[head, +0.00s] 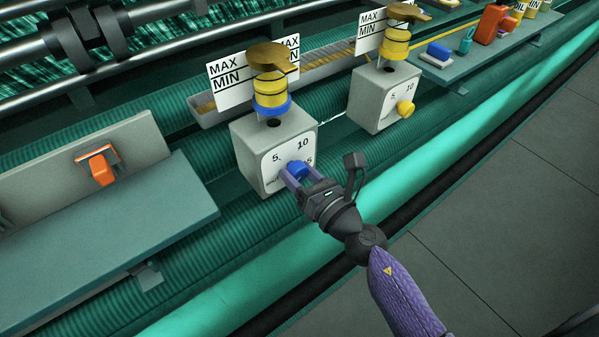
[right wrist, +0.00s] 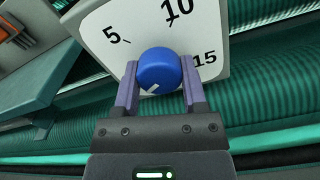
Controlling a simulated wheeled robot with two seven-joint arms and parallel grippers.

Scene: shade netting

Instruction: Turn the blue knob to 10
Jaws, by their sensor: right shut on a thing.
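The blue knob (right wrist: 159,68) sits on the white dial face (right wrist: 118,22) of a grey box (head: 250,151). The dial reads 5, 10 and 15, with tick marks. The knob's white mark is at its lower left in the right wrist view, away from the 10 at the top. My right gripper (head: 295,177) is shut on the blue knob, one purple finger on each side, and covers the lower part of the dial. The gripper also shows in the right wrist view (right wrist: 160,88). My left gripper is not in view.
A second grey box (head: 373,97) with a yellow knob (head: 405,108) stands to the right. An orange switch (head: 100,169) is on a panel at left, above a teal shelf (head: 110,240). Bottles and cans stand on a shelf at the upper right. Grey floor lies at lower right.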

